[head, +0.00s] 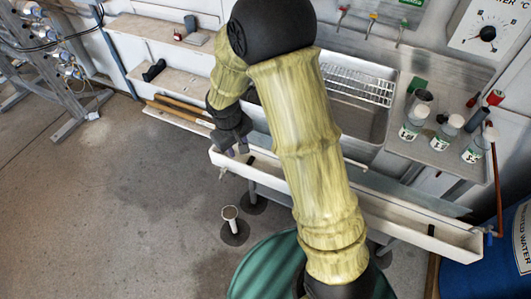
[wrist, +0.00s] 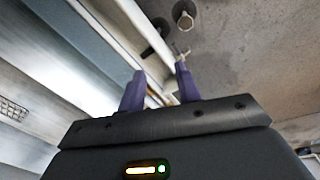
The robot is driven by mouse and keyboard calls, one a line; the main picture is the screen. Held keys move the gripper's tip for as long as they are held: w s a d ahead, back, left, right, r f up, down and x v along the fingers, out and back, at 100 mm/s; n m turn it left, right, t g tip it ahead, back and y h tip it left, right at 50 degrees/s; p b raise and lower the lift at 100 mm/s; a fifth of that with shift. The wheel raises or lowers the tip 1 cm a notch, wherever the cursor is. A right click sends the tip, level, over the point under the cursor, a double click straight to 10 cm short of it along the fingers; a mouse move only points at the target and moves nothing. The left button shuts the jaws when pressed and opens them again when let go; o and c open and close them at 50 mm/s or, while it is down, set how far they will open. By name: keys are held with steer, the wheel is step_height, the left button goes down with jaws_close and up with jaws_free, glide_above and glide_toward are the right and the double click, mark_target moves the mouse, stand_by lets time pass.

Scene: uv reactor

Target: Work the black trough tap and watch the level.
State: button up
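A long white trough (head: 400,216) runs from the middle to the right, partly hidden behind my arm. A small dark fitting (head: 431,230) sits near its right end; I cannot tell if it is the black tap. A small pale fitting (head: 222,173) is below the trough's left end. A pale fitting also shows just beyond the fingertips in the wrist view (wrist: 183,55). My gripper (head: 236,149) is over the trough's left end. In the wrist view its purple fingers (wrist: 158,74) are apart with nothing held between them. The water level in the trough cannot be made out.
A pale standpipe (head: 230,213) rises from the floor in front of the trough. A steel sink (head: 355,115) and several bottles (head: 413,122) stand behind. A green round lid (head: 262,272) and a blue barrel (head: 513,245) are near.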

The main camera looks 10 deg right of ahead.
steer(key=s+d+r+m+b, duration=0.2)
steer(key=s+d+r+m, duration=0.1)
steer(key=s+d, duration=0.3)
steer(key=shift+s+d+r+t+y, duration=0.3)
steer(key=shift+d+y, duration=0.1)
steer(key=shift+d, duration=0.15)
steer(key=s+d+r+m+p, duration=0.1)
steer(key=s+d+r+p, duration=0.1)
steer(key=r+p, duration=0.3)
steer(key=s+d+r+m+p, duration=0.1)
steer(key=s+d+r+p, duration=0.1)
steer(key=s+r+p, duration=0.3)
step_height(320, 180, up, 4)
steer(key=shift+m+t, duration=0.3)
steer(key=shift+d, duration=0.1)
stand_by(1.4)
